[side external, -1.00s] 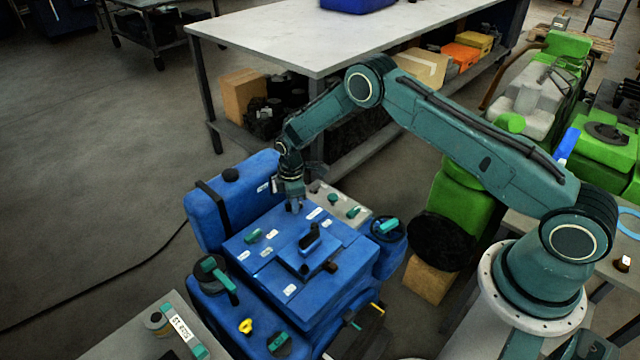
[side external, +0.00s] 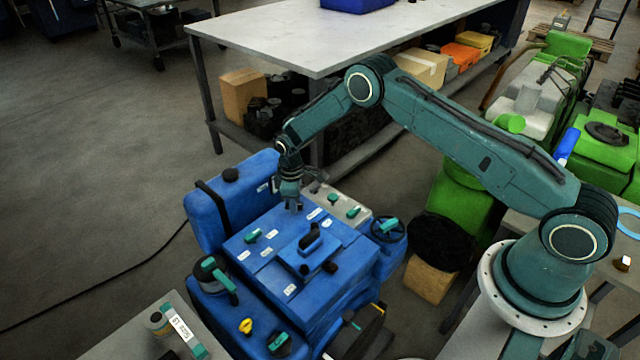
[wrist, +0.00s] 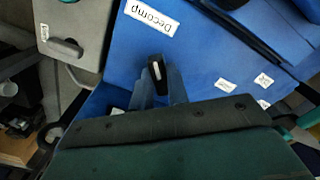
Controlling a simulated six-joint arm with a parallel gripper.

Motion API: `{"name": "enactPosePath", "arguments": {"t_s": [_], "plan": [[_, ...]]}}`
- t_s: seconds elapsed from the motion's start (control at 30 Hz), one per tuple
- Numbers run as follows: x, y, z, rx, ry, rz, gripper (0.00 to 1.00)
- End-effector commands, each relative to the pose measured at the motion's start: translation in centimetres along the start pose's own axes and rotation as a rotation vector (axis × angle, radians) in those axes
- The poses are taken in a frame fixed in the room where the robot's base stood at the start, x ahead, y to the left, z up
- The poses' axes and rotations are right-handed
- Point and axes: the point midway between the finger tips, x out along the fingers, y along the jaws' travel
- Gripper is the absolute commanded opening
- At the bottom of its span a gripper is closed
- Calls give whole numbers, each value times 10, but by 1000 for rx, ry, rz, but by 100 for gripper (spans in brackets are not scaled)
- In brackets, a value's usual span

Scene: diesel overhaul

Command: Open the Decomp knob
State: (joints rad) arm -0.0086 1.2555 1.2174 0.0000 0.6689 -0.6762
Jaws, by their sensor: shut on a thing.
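The Decomp knob (wrist: 156,68) is a small dark knob with a white mark line on top. It stands on the blue engine cover (wrist: 205,55), just below the white Decomp label (wrist: 152,17) in the wrist view. My gripper (wrist: 157,88) is shut on the knob, with its fingers around it. The knob's lower part is hidden by the fingers. In the side view my gripper (side external: 291,205) points down at the back edge of the blue engine cover (side external: 275,228), and the knob is too covered to make out there.
A grey panel (side external: 326,193) with teal knobs lies just right of my gripper. A blue tank (side external: 225,195) stands close on the left. A black lever (side external: 309,242) rises from the cover nearer the camera. A handwheel (side external: 388,228) is at the right.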

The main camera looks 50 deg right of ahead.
Motion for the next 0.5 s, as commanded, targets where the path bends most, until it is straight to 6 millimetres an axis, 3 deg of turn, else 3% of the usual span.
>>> {"name": "enactPosePath", "arguments": {"t_s": [0.5], "plan": [[-1, 0, 0, 351, 0, 0, 0]]}}
